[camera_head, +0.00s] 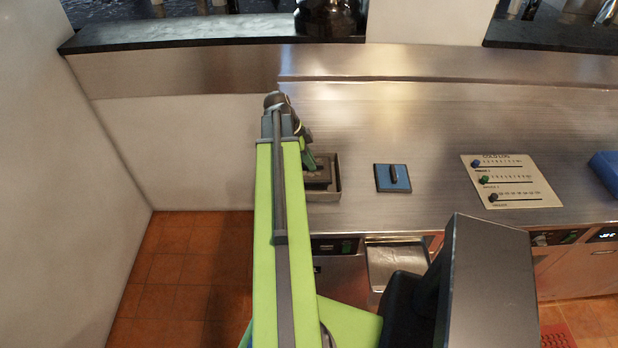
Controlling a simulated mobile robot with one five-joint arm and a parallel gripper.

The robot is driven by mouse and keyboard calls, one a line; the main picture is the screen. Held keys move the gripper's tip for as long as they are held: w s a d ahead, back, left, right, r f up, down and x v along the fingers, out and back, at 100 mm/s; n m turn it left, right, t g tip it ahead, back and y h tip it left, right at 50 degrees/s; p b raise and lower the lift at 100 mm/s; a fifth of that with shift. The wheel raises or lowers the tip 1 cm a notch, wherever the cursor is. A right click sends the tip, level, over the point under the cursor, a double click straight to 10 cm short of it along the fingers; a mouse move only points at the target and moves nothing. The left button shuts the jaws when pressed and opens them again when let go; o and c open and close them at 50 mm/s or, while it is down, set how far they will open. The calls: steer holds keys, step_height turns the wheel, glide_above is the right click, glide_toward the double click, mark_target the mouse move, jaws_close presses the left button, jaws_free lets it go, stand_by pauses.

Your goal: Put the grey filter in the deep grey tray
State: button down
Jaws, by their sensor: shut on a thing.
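The deep grey tray (328,197) sits on the steel counter near its left end, partly hidden behind my arm. My gripper (309,164) is over the tray, pointing down, and is mostly hidden by my green arm. It is shut on a dark grey flat piece, which looks like the grey filter (320,178). The filter is within the tray's outline. I cannot tell whether it touches the tray floor.
A blue square pad (393,178) with a dark handle-like piece lies right of the tray. A cream panel (508,181) with coloured knobs is farther right, then a blue object (606,168) at the edge. The counter behind is clear.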

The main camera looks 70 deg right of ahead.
mark_target(309, 171)
steer(key=shift+w+a+f, duration=0.15)
steer(key=shift+w+a, duration=0.05)
step_height(309, 171, down, 4)
steer(key=b, duration=0.4)
steer(key=shift+f, duration=0.2)
steer(key=shift+r, duration=0.25)
steer(key=shift+f, duration=0.2)
steer(key=c, duration=1.4)
jaws_free()
steer(key=shift+c, duration=0.2)
steer(key=shift+r, duration=0.1)
